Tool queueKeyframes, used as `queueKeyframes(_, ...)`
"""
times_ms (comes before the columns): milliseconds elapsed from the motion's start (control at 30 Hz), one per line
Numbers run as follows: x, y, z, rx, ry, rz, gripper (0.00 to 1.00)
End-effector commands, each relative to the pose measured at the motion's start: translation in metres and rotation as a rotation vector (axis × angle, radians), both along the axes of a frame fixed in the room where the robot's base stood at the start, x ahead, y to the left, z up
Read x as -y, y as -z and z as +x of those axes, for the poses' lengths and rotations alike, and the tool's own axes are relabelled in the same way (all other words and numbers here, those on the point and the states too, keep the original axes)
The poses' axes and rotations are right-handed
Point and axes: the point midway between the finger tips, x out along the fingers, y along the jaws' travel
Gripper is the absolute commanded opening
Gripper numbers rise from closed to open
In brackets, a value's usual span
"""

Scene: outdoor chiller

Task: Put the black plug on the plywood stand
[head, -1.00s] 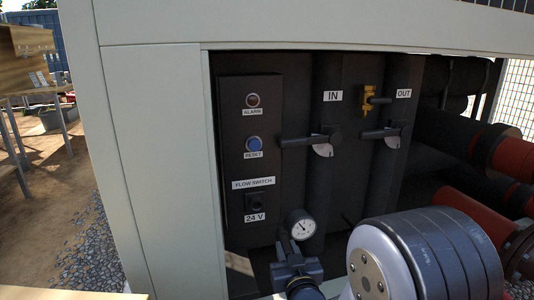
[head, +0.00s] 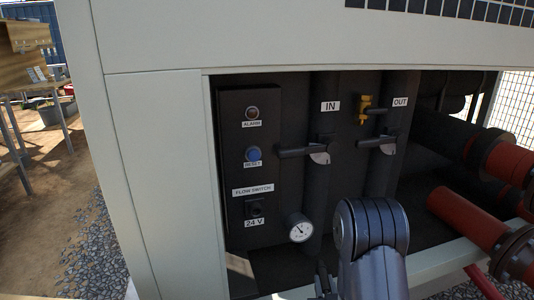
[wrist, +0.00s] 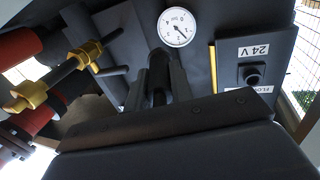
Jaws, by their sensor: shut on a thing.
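My gripper (wrist: 158,98) is shut on the black plug (wrist: 158,68), a dark rounded piece between the two fingers in the wrist view. The plug's lower part is hidden by the fingers, and it is apart from the 24 V socket (wrist: 252,74). In the head view my arm reaches down at the bottom centre, and the gripper and plug cannot be made out clearly. I cannot identify the plywood stand with certainty; a wooden structure (head: 25,45) shows at the upper left edge.
The open cabinet has a black control box with a blue reset button (head: 253,154) and a 24 V socket (head: 254,208). A white gauge (head: 298,227), lever valves (head: 378,142) and red pipes (head: 470,220) stand close by. Gravel and dirt ground (head: 60,180) lie at the left.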

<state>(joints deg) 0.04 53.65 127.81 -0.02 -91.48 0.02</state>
Motion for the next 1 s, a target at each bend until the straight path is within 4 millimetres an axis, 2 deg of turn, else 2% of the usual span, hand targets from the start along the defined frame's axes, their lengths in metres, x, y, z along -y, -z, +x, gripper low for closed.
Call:
queueKeyframes(33, 0.0, -0.02, 0.001, 0.0, 0.0, 0.0, 0.0)
queueKeyframes(1000, 0.0, -0.187, 0.013, -0.001, 0.0, 0.0, 0.0)
